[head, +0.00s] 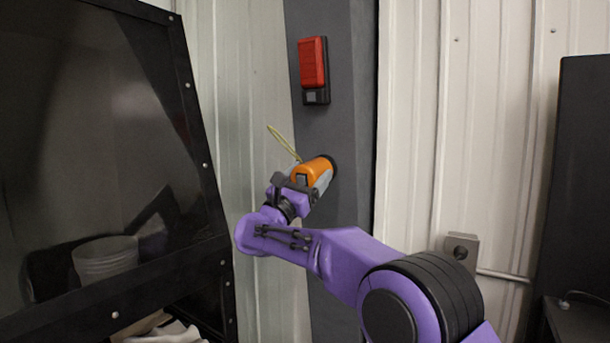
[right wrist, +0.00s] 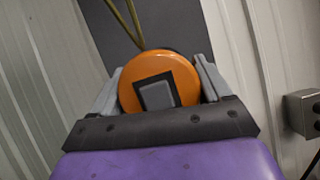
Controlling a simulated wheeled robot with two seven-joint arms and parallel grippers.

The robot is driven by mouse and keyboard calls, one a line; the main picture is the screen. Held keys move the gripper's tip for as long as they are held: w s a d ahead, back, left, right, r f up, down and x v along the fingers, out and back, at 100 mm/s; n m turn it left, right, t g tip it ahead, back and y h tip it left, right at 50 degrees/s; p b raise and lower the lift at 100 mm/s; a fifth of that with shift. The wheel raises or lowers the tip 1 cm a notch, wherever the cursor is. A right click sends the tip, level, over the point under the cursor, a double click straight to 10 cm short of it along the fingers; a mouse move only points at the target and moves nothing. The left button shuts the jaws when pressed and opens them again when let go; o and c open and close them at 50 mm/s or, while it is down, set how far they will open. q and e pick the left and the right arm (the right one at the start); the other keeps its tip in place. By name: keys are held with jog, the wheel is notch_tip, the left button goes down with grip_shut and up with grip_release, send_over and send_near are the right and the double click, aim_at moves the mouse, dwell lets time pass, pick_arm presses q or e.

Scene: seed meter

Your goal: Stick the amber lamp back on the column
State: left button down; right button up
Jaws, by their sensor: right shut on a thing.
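The amber lamp (head: 314,168) is an orange cylinder with a dark base at its far end. My right gripper (head: 311,182) is shut on it and holds it against or just in front of the dark grey column (head: 340,125), below a red lamp. In the right wrist view, the lamp's round orange face (right wrist: 160,72) with a dark-framed grey square sits between the two grey fingers of the gripper (right wrist: 160,88). Whether the lamp's base touches the column cannot be told. My left gripper is not in view.
The red lamp (head: 313,62) with a black lower part is on the column. A thin yellow-green cord (head: 283,142) shows beside the amber lamp. A black-framed panel (head: 185,110) stands at left. A grey box with a pipe (head: 460,249) is on the corrugated wall at right.

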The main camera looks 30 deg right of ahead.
jog(key=shift+w+f, duration=0.35)
jog(key=shift+w, duration=0.2)
jog(key=shift+s+r, duration=0.25)
jog(key=shift+s, duration=0.1)
jog(key=shift+w+d+f, duration=0.1)
jog(key=shift+w, duration=0.1)
jog(key=o, duration=1)
pick_arm(q)
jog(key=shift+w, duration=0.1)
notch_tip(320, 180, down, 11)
jog(key=b, duration=1.1)
pick_arm(e)
jog(key=shift+s+a+r+v, duration=0.15)
jog(key=shift+r+v, duration=0.25)
jog(key=shift+v, duration=2.45)
jog(key=shift+s+a+r+v, duration=0.2)
jog(key=shift+r+v, duration=0.2)
jog(key=shift+v, duration=2.45)
jog(key=shift+s+a+r+v, duration=0.15)
jog(key=shift+r+v, duration=0.25)
jog(key=shift+v, duration=2.4)
